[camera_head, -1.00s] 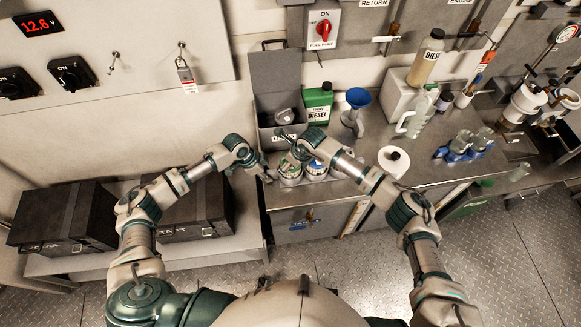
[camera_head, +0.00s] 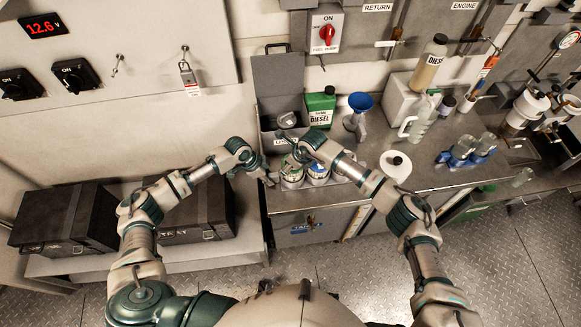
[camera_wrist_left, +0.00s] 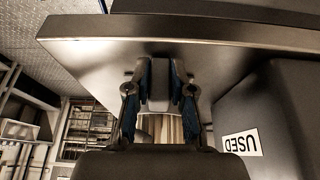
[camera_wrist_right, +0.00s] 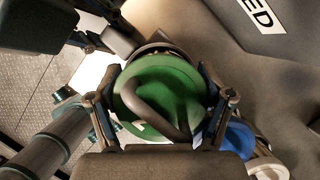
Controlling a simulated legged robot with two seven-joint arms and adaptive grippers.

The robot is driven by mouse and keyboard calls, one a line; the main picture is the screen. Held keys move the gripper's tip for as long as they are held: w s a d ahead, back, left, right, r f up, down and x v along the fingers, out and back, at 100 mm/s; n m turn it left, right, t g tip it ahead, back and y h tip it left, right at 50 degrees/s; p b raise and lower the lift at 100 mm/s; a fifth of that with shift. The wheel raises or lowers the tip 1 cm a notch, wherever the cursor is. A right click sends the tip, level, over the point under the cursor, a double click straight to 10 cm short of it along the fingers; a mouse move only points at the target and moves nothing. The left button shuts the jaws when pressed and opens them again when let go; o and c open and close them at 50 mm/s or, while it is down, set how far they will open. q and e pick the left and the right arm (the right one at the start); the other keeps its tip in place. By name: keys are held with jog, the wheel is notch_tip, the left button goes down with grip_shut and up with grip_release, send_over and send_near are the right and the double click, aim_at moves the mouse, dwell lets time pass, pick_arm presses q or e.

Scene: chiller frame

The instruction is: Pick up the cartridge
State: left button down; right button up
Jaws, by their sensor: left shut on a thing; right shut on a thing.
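Two cartridges stand side by side at the bench's front edge. The left one (camera_head: 292,179) is partly hidden by my right gripper (camera_head: 296,158); the right one (camera_head: 318,174) has a blue part. In the right wrist view, my right gripper (camera_wrist_right: 165,112) is shut around a green-topped cartridge (camera_wrist_right: 160,85) with a grey curved handle. A blue-topped thing (camera_wrist_right: 238,138) sits beside it. My left gripper (camera_head: 266,178) is at the bench's front left corner. In the left wrist view, the left gripper (camera_wrist_left: 160,90) is shut on a grey part by a metal edge; what it is I cannot tell.
The grey bin (camera_head: 277,75) labelled USED stands close behind the grippers; its label shows in the left wrist view. A green diesel can (camera_head: 320,107), a blue funnel (camera_head: 359,102) and a white roll (camera_head: 396,166) stand on the bench. Black cases (camera_head: 65,220) stand on the left.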

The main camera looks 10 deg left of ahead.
notch_tip(320, 180, up, 17)
jog(key=shift+f, duration=0.2)
pick_arm(q)
jog(key=c, duration=0.9)
grip_release()
